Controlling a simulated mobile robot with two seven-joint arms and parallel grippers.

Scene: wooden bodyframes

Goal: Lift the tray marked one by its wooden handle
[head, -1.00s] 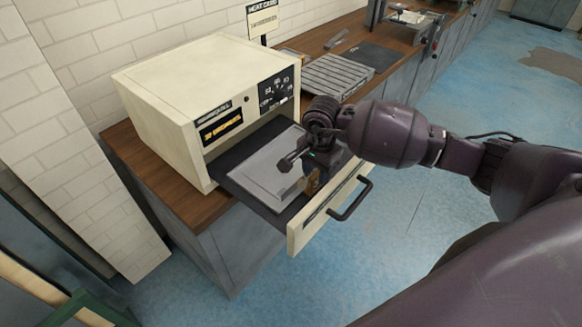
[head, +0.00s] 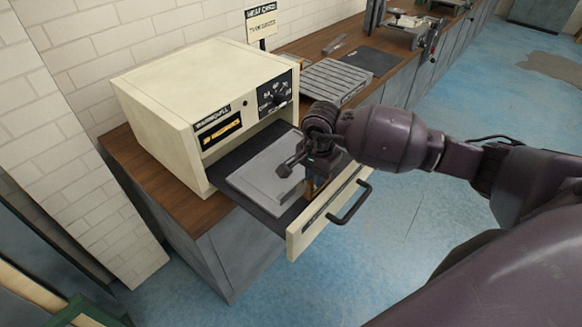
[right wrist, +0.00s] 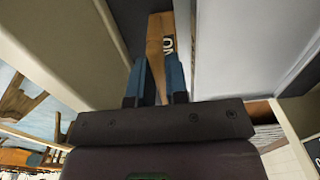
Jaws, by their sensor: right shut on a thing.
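The tray (head: 255,180) is a flat grey plate in the pulled-out drawer of the cream oven. My right gripper (head: 312,185) is over the drawer at the tray's front right side. In the right wrist view its two blue fingers (right wrist: 158,78) are shut on the handle, one on each side. Whether the tray is clear of the drawer floor I cannot tell. My left gripper is not in view.
The cream oven (head: 180,85) stands on a wooden counter (head: 140,165) by a white brick wall. The drawer front (head: 300,236) has a dark bar handle (head: 352,205). A ribbed metal rack (head: 335,80) lies to the right. The blue floor (head: 440,195) is open.

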